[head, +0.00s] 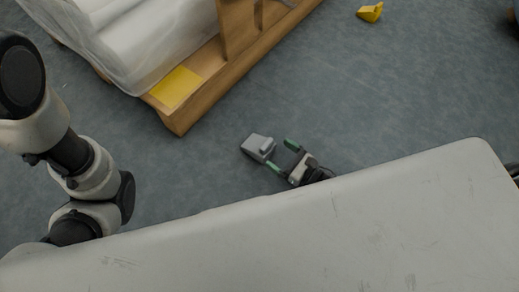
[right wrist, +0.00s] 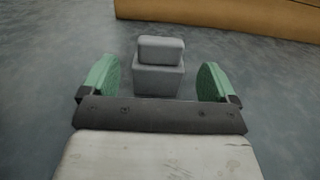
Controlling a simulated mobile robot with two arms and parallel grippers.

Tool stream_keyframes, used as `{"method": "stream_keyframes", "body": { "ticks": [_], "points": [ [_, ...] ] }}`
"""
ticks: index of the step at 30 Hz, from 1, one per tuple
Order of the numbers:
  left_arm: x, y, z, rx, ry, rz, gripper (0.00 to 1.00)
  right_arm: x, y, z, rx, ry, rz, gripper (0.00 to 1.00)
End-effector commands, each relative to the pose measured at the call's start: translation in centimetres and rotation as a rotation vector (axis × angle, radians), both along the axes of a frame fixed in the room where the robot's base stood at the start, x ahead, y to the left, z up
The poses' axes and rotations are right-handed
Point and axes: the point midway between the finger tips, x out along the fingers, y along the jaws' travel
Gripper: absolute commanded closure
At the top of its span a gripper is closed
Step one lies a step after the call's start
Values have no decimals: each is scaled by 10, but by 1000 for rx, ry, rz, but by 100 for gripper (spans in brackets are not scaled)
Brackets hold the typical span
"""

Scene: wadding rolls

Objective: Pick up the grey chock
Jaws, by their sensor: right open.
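The grey chock (head: 257,147) lies on the floor near the middle of the head view, just beyond my right gripper (head: 281,156). In the right wrist view the chock (right wrist: 159,68) sits ahead, between the lines of the two green fingertips (right wrist: 158,83), with a gap on each side. My right gripper is open and empty, low near the floor. I cannot tell whether the chock reaches in between the fingers. My left arm (head: 85,180) shows at the left of the head view, but its gripper is not seen.
A wooden pallet (head: 181,119) with plastic-wrapped white rolls (head: 150,40) and a yellow label (head: 176,87) stands beyond the chock, to the upper left. A yellow chock (head: 370,12) lies at the upper right. The floor to the right is clear.

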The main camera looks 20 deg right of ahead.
Motion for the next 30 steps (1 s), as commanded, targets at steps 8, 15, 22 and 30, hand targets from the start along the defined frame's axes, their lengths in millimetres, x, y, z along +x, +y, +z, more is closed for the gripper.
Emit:
{"method": "stream_keyframes", "body": {
  "ticks": [8, 15, 22, 30],
  "points": [
    [1, 0, -13, 1, 3, 1, 57, 22, 16, -1, 2, 1, -1, 11],
    [1, 0, -32, 1, 3, 1, 57, 51, 37, -3, 2, 0, -1, 11],
    [1, 0, -36, 1, 3, 1, 57, 63, 46, -1, 1, 3, -2, 11],
    [1, 0, -35, 1, 3, 1, 57, 62, 46, 0, 1, 3, -2, 26]
  ]
}}
